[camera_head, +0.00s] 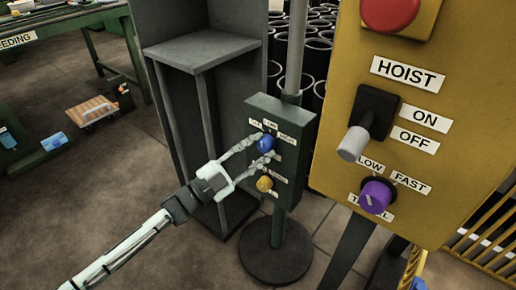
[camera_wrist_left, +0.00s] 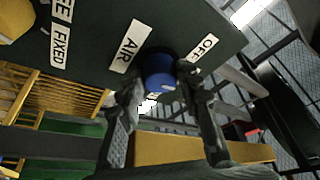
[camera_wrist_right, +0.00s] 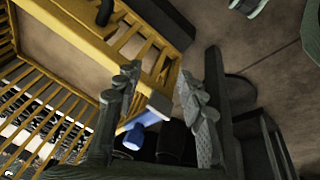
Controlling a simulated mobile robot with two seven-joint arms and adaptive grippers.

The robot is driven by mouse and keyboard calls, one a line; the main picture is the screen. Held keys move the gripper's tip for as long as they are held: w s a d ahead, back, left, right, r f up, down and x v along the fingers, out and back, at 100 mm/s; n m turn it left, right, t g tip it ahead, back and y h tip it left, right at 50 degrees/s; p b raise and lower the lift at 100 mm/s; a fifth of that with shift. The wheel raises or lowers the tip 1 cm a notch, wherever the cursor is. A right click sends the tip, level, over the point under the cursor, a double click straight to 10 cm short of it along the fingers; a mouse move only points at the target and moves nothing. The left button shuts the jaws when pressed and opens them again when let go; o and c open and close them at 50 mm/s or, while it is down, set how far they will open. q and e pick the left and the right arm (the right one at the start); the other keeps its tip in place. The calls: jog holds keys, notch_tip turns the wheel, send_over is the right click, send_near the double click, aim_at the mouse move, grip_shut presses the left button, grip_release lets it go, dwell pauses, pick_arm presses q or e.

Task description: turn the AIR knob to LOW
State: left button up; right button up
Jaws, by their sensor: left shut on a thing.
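The blue AIR knob (camera_head: 263,142) is on the dark green box (camera_head: 291,122) on a post, with small labels above it. My left gripper (camera_head: 256,152) is shut on this knob from the front left. In the left wrist view the knob (camera_wrist_left: 160,72) sits between the fingertips (camera_wrist_left: 160,84), beside the AIR label (camera_wrist_left: 130,46) and the OFF label (camera_wrist_left: 203,51). The fingers partly cover the knob, and I cannot tell which setting it points to. My right gripper (camera_wrist_right: 159,82) is open and empty in the right wrist view.
A yellow knob (camera_head: 264,184) is just below on the same box. The yellow HOIST panel (camera_head: 340,120) with a grey lever (camera_head: 354,143) and a purple knob (camera_head: 376,196) stands close at right. A dark shelf (camera_head: 205,51) is behind my left arm.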

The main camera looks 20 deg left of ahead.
pick_arm(q)
jog(key=o, duration=1.1)
jog(key=shift+o, duration=0.3)
pick_arm(e)
jog(key=shift+s, duration=0.25)
pick_arm(q)
jog(key=shift+s+a+f, duration=0.15)
jog(key=shift+s+a, duration=0.05)
jog(key=shift+s, duration=0.1)
jog(key=v, duration=1.1)
pick_arm(e)
jog(key=shift+w, duration=0.1)
pick_arm(q)
jog(key=shift+s+a, duration=0.1)
jog(key=shift+a, duration=0.05)
